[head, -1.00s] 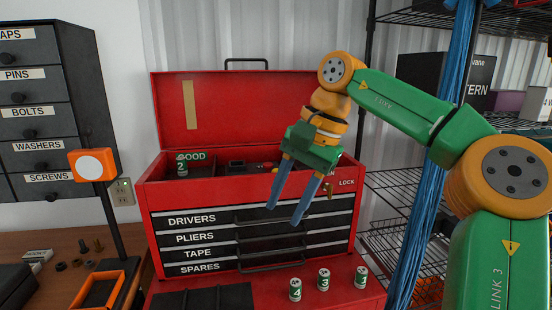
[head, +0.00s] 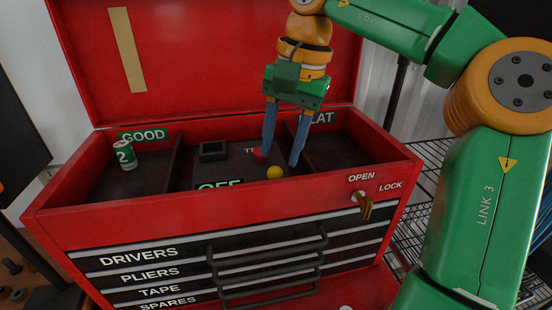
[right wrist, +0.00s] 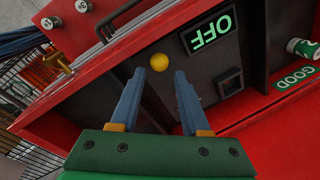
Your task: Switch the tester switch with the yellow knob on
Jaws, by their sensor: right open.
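The yellow knob (head: 274,172) sits in the middle compartment of the red toolbox's open top, just behind the front wall. A lit green OFF sign (head: 219,184) is to its left, partly hidden by that wall. Both show in the right wrist view, the knob (right wrist: 158,62) and the OFF sign (right wrist: 208,33). My right gripper (head: 281,160) is open and empty, pointing down into this compartment. In the right wrist view its fingertips (right wrist: 159,74) are spread with the knob just past the gap between them; contact cannot be made out. My left gripper is not in view.
Battery 2 (head: 124,154) stands in the GOOD compartment at left. A small black holder (head: 213,151) sits left of my fingers. The red toolbox (head: 240,215) has a raised front wall, dividers, an upright lid and a key (head: 364,204) at front right.

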